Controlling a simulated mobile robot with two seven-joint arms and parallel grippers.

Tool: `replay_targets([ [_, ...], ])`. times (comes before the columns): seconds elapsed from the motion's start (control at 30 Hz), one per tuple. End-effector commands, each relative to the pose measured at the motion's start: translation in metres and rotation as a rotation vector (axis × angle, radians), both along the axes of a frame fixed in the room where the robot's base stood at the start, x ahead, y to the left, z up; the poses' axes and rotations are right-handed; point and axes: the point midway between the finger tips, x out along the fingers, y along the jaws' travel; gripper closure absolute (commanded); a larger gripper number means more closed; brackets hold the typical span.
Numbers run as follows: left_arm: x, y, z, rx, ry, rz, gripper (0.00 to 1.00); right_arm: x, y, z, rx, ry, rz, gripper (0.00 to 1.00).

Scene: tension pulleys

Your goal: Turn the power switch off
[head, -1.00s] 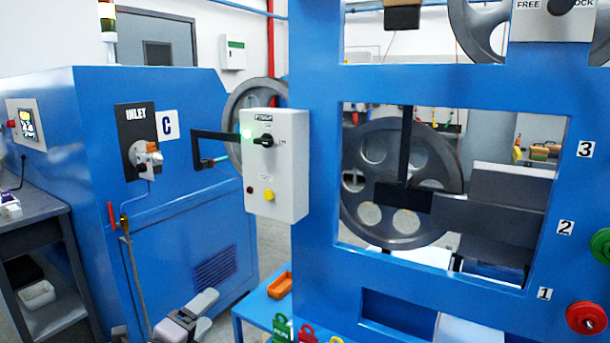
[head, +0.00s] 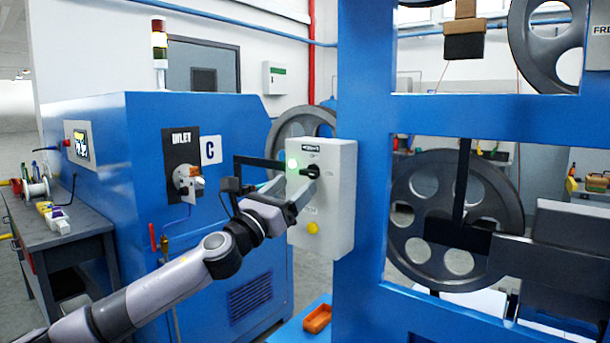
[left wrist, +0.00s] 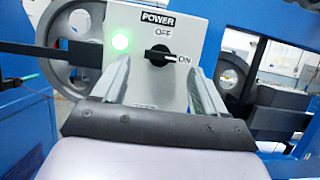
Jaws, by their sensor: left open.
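The power switch is a black rotary knob (head: 311,171) on a light grey control box (head: 335,215) fixed to the blue frame. In the left wrist view the knob (left wrist: 160,57) lies with its handle sideways, its pale mark toward ON at the right; OFF is printed above. A green lamp (left wrist: 121,42) glows left of it. My left gripper (head: 292,186) is open in front of the box. In the left wrist view its two fingers (left wrist: 160,75) stand left and right of the knob, with the knob between them in the picture. I cannot tell whether they touch it.
A yellow button (head: 313,228) is lower on the box. The blue INLET machine (head: 110,150) stands to the left, the blue frame (head: 362,120) to the right. An orange tray (head: 317,318) lies below.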

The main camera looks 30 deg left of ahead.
Motion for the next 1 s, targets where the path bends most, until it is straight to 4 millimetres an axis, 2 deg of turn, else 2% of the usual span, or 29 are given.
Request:
replay_targets([
  [0.03,0.007,0.000,0.007,-0.005,-0.003,0.000,0.28,0.000,0.000,0.006,0.000,0.000,0.000,0.57],
  [0.3,0.032,-0.002,0.014,-0.003,0.000,0.000,0.28,0.000,0.000,0.013,0.000,0.000,0.000,0.57],
  [0.7,0.037,-0.003,0.014,-0.002,0.001,-0.001,0.28,0.000,0.000,0.013,0.000,0.000,0.000,0.57],
  [0.87,0.036,-0.003,0.014,-0.002,0.001,-0.001,0.80,0.000,0.000,0.013,0.000,0.000,0.000,0.57],
  [0.9,0.036,-0.003,0.014,-0.002,0.001,-0.001,0.84,0.000,0.000,0.013,0.000,0.000,0.000,0.57],
  [1.0,0.036,-0.003,0.015,-0.003,0.001,0.000,0.84,0.000,0.000,0.013,0.000,0.000,0.000,0.57],
])
